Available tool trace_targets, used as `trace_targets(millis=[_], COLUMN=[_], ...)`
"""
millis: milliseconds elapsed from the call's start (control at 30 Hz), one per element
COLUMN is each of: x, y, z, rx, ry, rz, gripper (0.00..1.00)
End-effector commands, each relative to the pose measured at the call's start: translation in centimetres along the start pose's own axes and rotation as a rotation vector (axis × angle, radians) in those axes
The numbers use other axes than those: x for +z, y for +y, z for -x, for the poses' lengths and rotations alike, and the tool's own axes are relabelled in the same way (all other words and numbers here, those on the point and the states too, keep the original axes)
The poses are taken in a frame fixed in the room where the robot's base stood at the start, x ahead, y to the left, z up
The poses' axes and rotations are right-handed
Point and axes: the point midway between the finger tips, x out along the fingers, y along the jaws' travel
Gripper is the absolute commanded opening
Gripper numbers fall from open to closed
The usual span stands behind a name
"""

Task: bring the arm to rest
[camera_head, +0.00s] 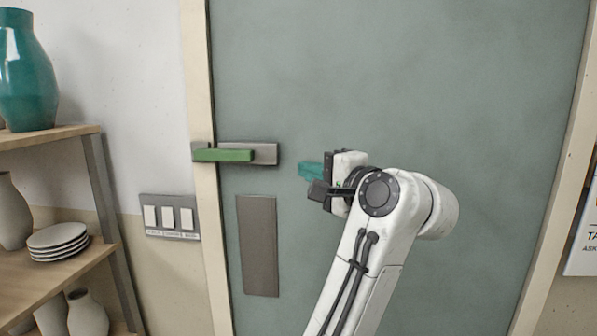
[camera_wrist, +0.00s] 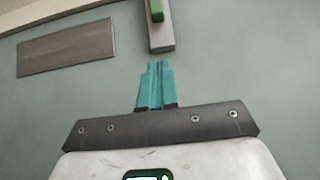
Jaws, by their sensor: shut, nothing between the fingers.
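My gripper (camera_head: 308,171) has teal fingers and is at the end of my white arm, in front of a grey-green door (camera_head: 420,90). The fingers are shut together with nothing between them. In the wrist view my gripper (camera_wrist: 155,68) points toward the door's lever handle. The green handle (camera_head: 224,155) sits on a grey plate to the left of the fingers in the head view, apart from them. The handle also shows at the top of the wrist view (camera_wrist: 156,10). The door looks closed in its pale frame.
A grey plate (camera_head: 258,246) is on the door below the handle. A switch panel (camera_head: 170,217) is on the wall to the left. Wooden shelves (camera_head: 50,275) hold a teal vase (camera_head: 26,75), pale pots and stacked plates (camera_head: 58,241). A sign (camera_head: 585,240) hangs at the right.

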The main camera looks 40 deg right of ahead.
Motion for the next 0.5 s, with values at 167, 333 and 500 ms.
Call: trace_targets(millis=[167,333,500], x=[0.02,0.03,0.03], y=[0.01,0.0,0.01], z=[0.65,0.65,0.64], rx=[0.0,0.0,0.0], ry=[0.0,-0.001,-0.001], rz=[0.0,0.0,0.0], gripper=[0.0,0.0,0.0])
